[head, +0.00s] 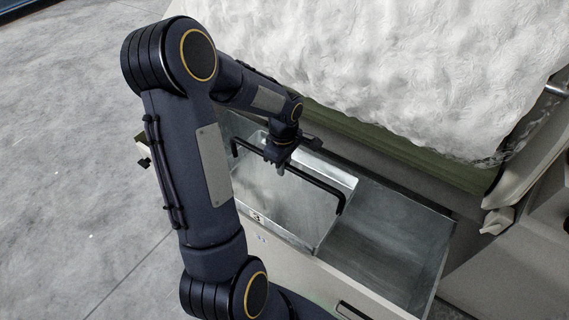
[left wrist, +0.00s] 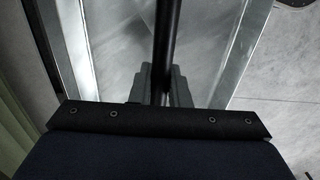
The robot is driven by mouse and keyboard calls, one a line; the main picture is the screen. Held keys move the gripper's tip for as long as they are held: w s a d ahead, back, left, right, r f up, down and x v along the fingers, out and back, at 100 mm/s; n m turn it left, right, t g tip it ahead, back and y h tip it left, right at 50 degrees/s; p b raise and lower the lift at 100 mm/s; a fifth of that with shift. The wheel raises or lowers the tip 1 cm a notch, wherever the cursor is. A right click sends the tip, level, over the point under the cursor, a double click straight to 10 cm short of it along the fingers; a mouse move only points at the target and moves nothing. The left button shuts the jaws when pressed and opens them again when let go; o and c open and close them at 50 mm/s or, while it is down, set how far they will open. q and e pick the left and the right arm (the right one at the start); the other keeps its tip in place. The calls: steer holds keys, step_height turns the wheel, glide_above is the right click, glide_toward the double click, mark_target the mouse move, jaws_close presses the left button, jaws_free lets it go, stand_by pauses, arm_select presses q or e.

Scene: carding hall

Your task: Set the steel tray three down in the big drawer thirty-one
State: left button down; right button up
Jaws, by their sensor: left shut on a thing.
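The steel tray three (head: 318,222) is an open, shiny box with a small "3" label on its near wall and a black bar handle (head: 325,188) across its top. It is in the left part of the open drawer thirty-one (head: 400,240); I cannot tell whether it touches the drawer floor. My left gripper (head: 279,166) is shut on the handle near its middle. In the left wrist view the handle (left wrist: 168,40) runs between the fingers (left wrist: 160,88), with the tray's walls (left wrist: 75,45) on either side. My right gripper is not in view.
The drawer's right part is bare grey metal. Behind it, a large white fibrous mass (head: 420,70) hangs over a green edge (head: 400,150) of the machine. A pale front panel (head: 300,268) bounds the drawer. Open concrete floor (head: 70,150) lies to the left.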

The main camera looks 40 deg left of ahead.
arm_select(q)
steer(key=shift+w+f, duration=0.15)
steer(key=shift+w, duration=0.3)
steer(key=w+f+b, duration=0.4)
steer(key=f, duration=0.1)
steer(key=shift+a, duration=0.2)
step_height(320, 180, down, 25)
steer(key=b, duration=1.8)
steer(key=shift+f, duration=0.15)
steer(key=shift+w, duration=0.1)
steer(key=c, duration=1.3)
jaws_free()
